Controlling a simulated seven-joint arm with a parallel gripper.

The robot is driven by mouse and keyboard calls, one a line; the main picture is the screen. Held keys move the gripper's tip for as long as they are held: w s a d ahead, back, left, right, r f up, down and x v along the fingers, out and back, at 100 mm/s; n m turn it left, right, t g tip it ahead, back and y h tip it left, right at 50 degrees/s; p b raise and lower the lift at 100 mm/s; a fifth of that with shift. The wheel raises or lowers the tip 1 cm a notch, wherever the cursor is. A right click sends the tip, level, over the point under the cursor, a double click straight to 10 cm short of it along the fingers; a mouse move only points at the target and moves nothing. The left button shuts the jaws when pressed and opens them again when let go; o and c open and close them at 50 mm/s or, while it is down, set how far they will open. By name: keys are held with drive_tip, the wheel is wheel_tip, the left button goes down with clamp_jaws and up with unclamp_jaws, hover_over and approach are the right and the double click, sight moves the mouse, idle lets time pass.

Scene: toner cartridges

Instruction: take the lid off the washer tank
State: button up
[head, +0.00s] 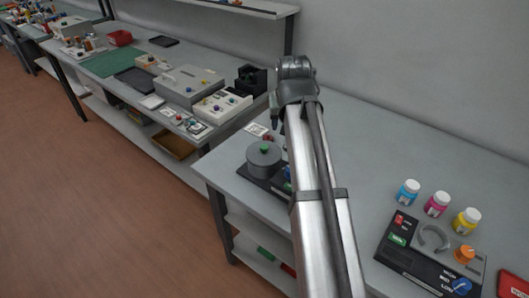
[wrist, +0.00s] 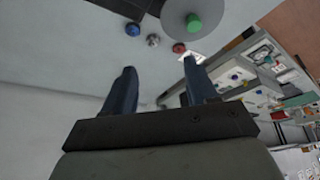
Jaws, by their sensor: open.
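The washer tank (head: 264,165) is a grey round drum on a dark base, left of my arm in the head view. Its grey lid has a green knob (head: 264,149) on top. In the wrist view the round lid (wrist: 176,20) shows at the top edge, partly cut off, with its green knob (wrist: 194,24). My gripper (wrist: 160,75) is open and empty, its two dark fingers apart from the lid and knob. In the head view the arm hides part of the tank's base, and the fingers are hard to make out.
Near the tank are a blue knob (wrist: 132,29), a silver knob (wrist: 153,40) and a red button (wrist: 179,48). To the right stand blue, magenta and yellow bottles (head: 437,205) and a device with an orange knob (head: 464,254). A cluttered bench (head: 135,75) lies at left.

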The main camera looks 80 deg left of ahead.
sight(264, 146)
drive_tip(key=s+n, duration=0.1)
drive_tip(key=s, duration=0.5)
drive_tip(key=shift+g, duration=0.3)
drive_tip(key=x, duration=1.2)
drive_tip(key=shift+w+f, duration=0.2)
drive_tip(key=shift+f, duration=0.25)
clamp_jaws()
